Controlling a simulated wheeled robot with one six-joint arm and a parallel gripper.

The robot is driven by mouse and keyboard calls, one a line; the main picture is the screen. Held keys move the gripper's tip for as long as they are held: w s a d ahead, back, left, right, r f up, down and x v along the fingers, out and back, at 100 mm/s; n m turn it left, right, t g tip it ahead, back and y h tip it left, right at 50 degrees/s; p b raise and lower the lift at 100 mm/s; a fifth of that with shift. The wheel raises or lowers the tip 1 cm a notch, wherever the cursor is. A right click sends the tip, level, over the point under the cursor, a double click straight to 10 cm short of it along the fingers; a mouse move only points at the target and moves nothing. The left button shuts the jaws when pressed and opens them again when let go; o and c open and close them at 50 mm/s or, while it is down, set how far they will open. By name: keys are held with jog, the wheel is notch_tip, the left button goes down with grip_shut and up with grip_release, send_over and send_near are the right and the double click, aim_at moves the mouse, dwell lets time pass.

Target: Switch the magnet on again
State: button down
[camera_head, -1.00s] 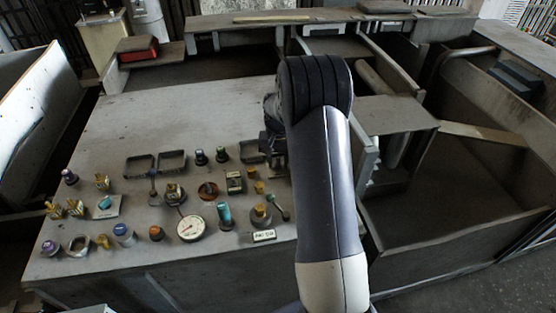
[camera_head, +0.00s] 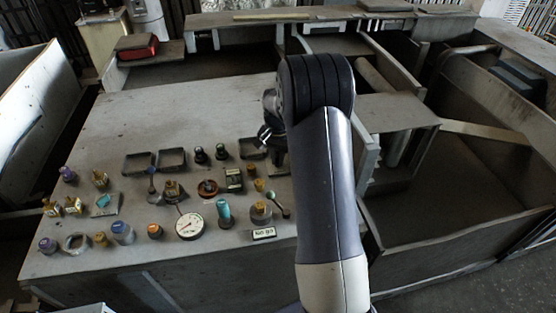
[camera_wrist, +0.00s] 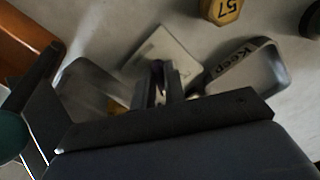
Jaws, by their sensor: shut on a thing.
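My gripper (camera_head: 264,136) is over the right part of the bench, by a shallow grey tray (camera_head: 250,152), partly hidden by my arm. In the wrist view its fingertips (camera_wrist: 165,82) are shut on a small dark thing, mostly hidden between them. I cannot tell what it is. A white round dial gauge (camera_head: 190,226) lies on the bench front.
A tray marked "Keep" (camera_wrist: 262,75), a pale card (camera_wrist: 165,48) and a yellow piece marked 57 (camera_wrist: 222,8) are close to the fingers. Several small knobs and rings crowd the bench's front left. The back of the bench (camera_head: 190,110) is clear.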

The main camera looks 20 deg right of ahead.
aim_at(277, 159)
jog(key=shift+m, duration=0.6)
jog(key=c, duration=1.5)
grip_release()
jog(key=shift+o, duration=0.2)
notch_tip(277, 159, up, 11)
jog(key=b, duration=0.1)
jog(key=shift+b, duration=0.35)
jog(key=shift+f, duration=0.15)
